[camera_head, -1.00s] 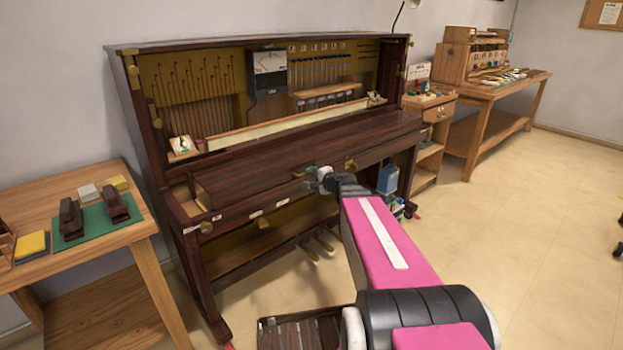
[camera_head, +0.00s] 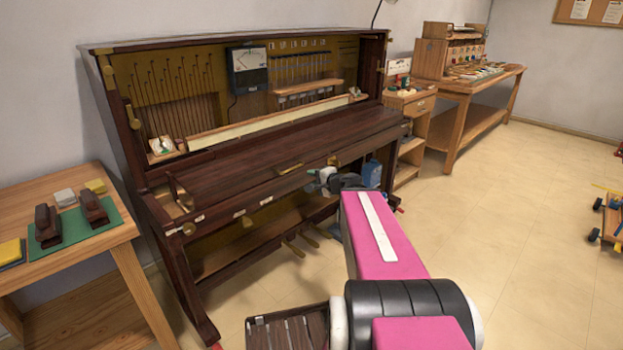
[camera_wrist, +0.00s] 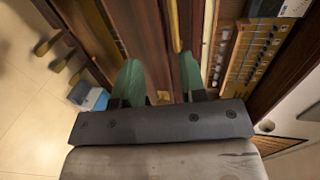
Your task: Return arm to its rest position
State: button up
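My arm, with pink and black links, reaches forward to the front of the dark wooden piano (camera_head: 250,165). My gripper (camera_head: 328,178) is small and partly hidden by the wrist in the head view. It appears just in front of the piano's right front edge; I cannot tell whether it touches. In the wrist view, the two green fingertips of my gripper (camera_wrist: 160,78) are apart, with nothing held between them. The piano's dark wood and a brass strip (camera_wrist: 174,25) show beyond the fingers.
A wooden table (camera_head: 95,248) with a green mat stands at the left. A blue container (camera_head: 371,174) is by the piano's right end. A small cabinet (camera_head: 412,130) and workbench (camera_head: 470,90) stand at the right rear. A wheeled cart (camera_head: 612,220) is at far right. The floor between is clear.

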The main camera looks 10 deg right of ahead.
jog(key=s+a+f+n+g, duration=0.6)
jog(key=a+f+n+g, duration=0.15)
jog(key=f, duration=0.35)
jog(key=s+d+f+n+g+h, duration=0.2)
jog(key=s+f+n+g+h, duration=0.2)
jog(key=s+f+g+h, duration=0.2)
jog(key=shift+s+f+h, duration=0.6)
jog(key=shift+f+h, duration=0.2)
jog(key=shift+f, duration=0.05)
jog(key=shift+d+n, duration=0.1)
jog(key=shift+n, duration=0.15)
jog(key=shift+c, duration=0.2)
